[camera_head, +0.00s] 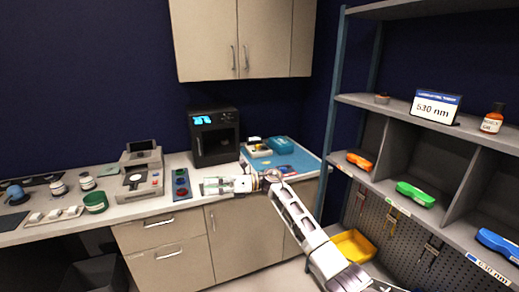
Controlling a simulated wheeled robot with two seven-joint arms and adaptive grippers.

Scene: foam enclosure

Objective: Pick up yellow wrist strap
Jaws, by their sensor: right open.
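I cannot make out the yellow wrist strap for certain. Small items hang on the grey pegboard (405,238) under the shelves at the right; one hanging item (431,252) looks brownish, and they are too small to identify. My right gripper (210,186) is open and points left, in front of the counter's front edge, with its arm reaching in from the lower right. It appears to hold nothing and is well left of the pegboard. My left gripper is not in view.
A yellow bin (353,245) sits low beside the shelf, partly behind my right arm. Shelves hold orange (360,161), green (415,194) and blue (498,243) cases. The counter carries a black device (214,136), a blue mat (300,160) and several lab items.

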